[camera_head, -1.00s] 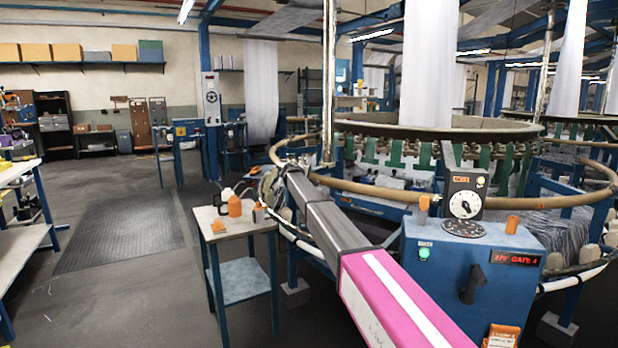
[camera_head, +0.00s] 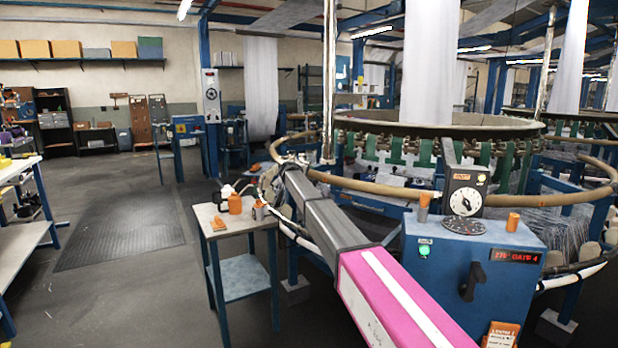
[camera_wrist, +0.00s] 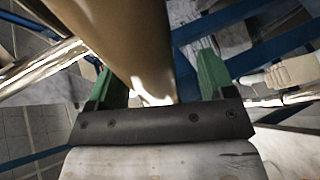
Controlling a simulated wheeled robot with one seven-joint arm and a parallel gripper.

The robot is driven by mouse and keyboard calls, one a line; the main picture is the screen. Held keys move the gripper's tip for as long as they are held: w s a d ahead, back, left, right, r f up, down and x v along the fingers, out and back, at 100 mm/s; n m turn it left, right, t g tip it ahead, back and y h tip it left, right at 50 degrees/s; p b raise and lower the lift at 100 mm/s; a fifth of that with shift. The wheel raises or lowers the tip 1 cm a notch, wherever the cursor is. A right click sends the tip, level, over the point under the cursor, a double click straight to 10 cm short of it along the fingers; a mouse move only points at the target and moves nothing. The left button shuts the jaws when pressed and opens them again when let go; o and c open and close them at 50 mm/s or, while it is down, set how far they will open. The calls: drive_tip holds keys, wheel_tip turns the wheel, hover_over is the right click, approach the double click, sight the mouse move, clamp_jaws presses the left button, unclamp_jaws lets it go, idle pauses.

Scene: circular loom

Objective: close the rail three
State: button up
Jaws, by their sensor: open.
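A tan tubular rail (camera_head: 385,190) curves around the circular loom in the head view. In the wrist view a thick tan rail section (camera_wrist: 125,45) comes from the top and reaches down close to the dark palm bar. My gripper (camera_wrist: 158,65) is open, with one green finger on each side of that section. I cannot tell whether either finger touches it. In the head view my grey and pink arm reaches to the loom's left side, and my gripper cannot be made out there. No number marks which section is rail three.
A blue control box (camera_head: 465,275) with a dial (camera_head: 463,202) and red display stands at the right, close to my arm. The floor further left is clear around a dark mat (camera_head: 120,243).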

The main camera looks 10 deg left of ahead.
drive_tip(key=v, duration=0.9)
drive_tip(key=shift+s, duration=0.2)
